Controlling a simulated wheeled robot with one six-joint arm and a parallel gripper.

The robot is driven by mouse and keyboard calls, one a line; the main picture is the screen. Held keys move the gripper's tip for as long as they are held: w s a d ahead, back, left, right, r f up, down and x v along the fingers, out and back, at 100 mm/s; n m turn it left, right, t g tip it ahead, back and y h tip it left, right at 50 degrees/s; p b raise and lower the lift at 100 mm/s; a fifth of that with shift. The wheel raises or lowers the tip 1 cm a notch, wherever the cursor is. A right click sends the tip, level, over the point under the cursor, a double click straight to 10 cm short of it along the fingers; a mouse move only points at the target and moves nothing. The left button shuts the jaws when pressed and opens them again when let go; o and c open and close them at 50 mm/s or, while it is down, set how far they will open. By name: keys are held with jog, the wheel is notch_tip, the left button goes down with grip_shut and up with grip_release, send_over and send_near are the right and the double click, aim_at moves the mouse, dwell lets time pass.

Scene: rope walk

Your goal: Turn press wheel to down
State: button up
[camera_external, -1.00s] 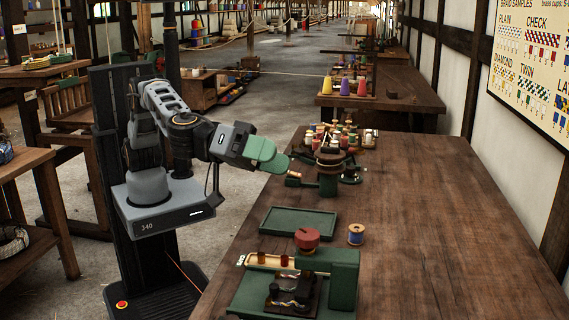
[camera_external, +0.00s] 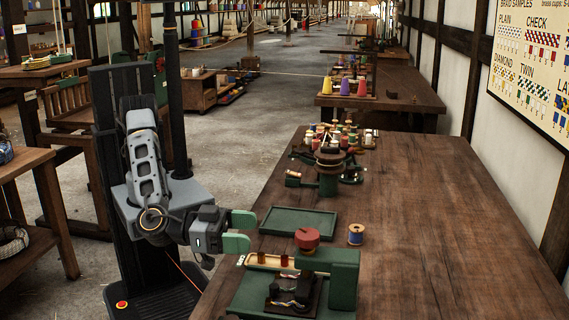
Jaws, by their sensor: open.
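The press (camera_external: 343,278) is a green machine at the near left edge of the wooden table. A red round knob (camera_external: 307,238), which looks like the press wheel, sits on top of it. A dark block with pale wavy pieces (camera_external: 291,293) lies on its green base. My gripper (camera_external: 246,232) is open, with two green fingers spread apart. It is at the table's left edge, left of the red wheel and apart from it. Nothing shows between the fingers. I cannot tell the wheel's setting.
An empty green tray (camera_external: 298,222) lies just behind the press. A dark round-topped device (camera_external: 328,172) and several thread spools stand farther back. The right side of the wooden table (camera_external: 450,240) is clear.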

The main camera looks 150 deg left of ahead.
aim_at(308, 234)
jog(key=p+x, duration=0.1)
jog(key=x, duration=1.1)
jog(key=shift+w+a, duration=0.15)
jog(key=shift+a, duration=0.2)
jog(key=shift+c, duration=0.2)
jog(key=c, duration=0.9)
